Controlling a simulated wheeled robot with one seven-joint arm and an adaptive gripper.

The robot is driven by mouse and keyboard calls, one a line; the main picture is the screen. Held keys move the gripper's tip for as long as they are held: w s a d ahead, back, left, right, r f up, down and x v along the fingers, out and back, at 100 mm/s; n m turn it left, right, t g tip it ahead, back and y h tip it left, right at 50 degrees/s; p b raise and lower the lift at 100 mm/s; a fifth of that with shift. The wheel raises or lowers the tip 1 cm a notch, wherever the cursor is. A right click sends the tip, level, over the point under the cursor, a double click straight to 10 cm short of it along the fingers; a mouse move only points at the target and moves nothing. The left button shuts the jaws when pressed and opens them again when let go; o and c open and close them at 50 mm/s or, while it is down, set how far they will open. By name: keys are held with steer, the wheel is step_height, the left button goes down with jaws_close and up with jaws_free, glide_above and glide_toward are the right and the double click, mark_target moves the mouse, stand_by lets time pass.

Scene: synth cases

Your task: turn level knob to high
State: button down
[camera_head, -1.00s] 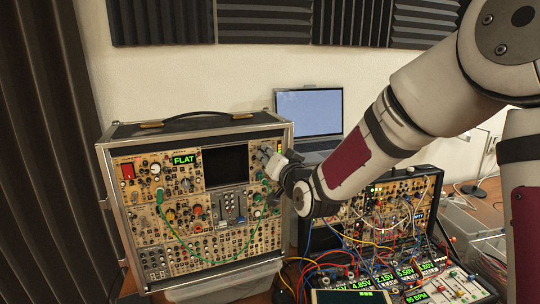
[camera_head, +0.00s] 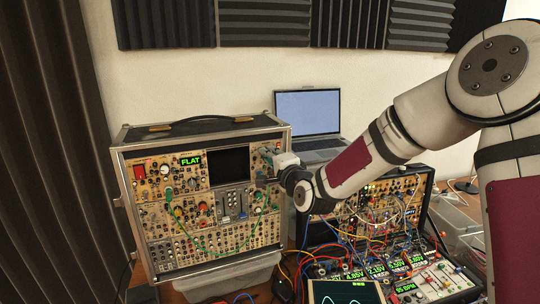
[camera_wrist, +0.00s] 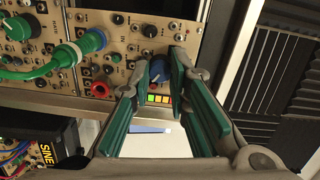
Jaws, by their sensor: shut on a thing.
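A blue knob (camera_wrist: 157,68) sits on the tan panel at the edge of the synth case, in the wrist view. My gripper (camera_wrist: 159,72) is shut on it, with one teal finger on each side. The knob's label and pointer cannot be made out. A short bar of green, yellow and orange lights (camera_wrist: 158,99) is lit beside the knob. In the head view my gripper (camera_head: 268,180) is at the right edge of the large synth case (camera_head: 165,238), and my arm hides the knob.
A green cable (camera_head: 207,252) loops across the case. A second synth case with many cables (camera_head: 400,190) stands to the right, near a laptop (camera_head: 308,112).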

steer(key=shift+m+p, duration=0.5)
steer(key=shift+m, duration=0.6)
steer(key=c, duration=1.5)
jaws_free()
steer(key=v, duration=1.2)
steer(key=shift+f, duration=0.1)
